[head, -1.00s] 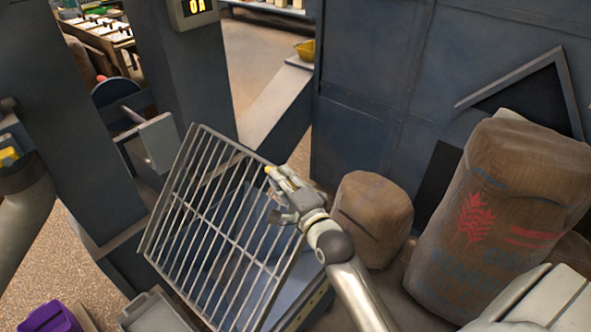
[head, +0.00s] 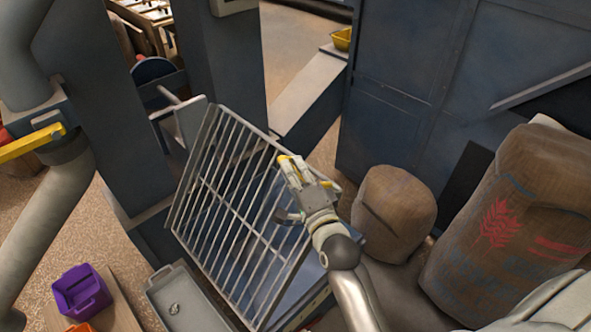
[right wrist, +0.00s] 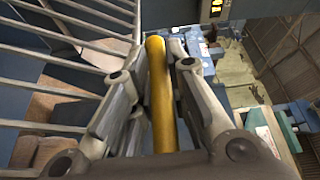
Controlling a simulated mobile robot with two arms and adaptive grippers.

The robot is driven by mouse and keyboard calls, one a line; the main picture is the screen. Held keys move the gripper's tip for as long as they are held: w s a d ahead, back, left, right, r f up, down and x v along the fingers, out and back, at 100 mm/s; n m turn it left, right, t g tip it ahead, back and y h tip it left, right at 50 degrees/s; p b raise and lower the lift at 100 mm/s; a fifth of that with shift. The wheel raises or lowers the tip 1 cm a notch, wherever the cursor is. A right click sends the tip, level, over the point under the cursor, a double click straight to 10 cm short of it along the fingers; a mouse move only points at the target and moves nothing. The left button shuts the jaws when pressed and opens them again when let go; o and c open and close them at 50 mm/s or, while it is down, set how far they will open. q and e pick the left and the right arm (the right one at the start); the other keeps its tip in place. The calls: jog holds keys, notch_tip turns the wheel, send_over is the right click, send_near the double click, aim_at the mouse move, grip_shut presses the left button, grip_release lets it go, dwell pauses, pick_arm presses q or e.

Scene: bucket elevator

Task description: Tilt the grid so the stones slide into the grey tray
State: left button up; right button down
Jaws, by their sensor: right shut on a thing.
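The grid (head: 246,220), a rack of pale metal bars, stands steeply tilted over a blue hopper in the head view. Its lower edge lies beside the grey tray (head: 160,292). No stones show on the bars. The tray has one small rounded grey thing in it, perhaps a stone; part of its floor is cut off by the frame. My right gripper (head: 292,172) is at the grid's raised right side, shut on a yellow handle (right wrist: 158,95), which lies between its fingers in the right wrist view. My left gripper is not in view.
A purple bin (head: 82,292) stands left of the tray, with an orange thing below it. Burlap sacks (head: 392,215) stand close to the right of my right arm. Blue posts (head: 105,110) and a grey pipe (head: 50,230) with a yellow lever (head: 32,143) are on the left.

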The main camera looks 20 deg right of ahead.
jog(key=c, duration=1.4)
grip_release()
jog(key=shift+a, duration=0.2)
jog(key=shift+d, duration=0.1)
jog(key=shift+s, duration=0.25)
jog(key=s, duration=1.1)
jog(key=shift+s+f, duration=0.1)
jog(key=shift+s, duration=0.2)
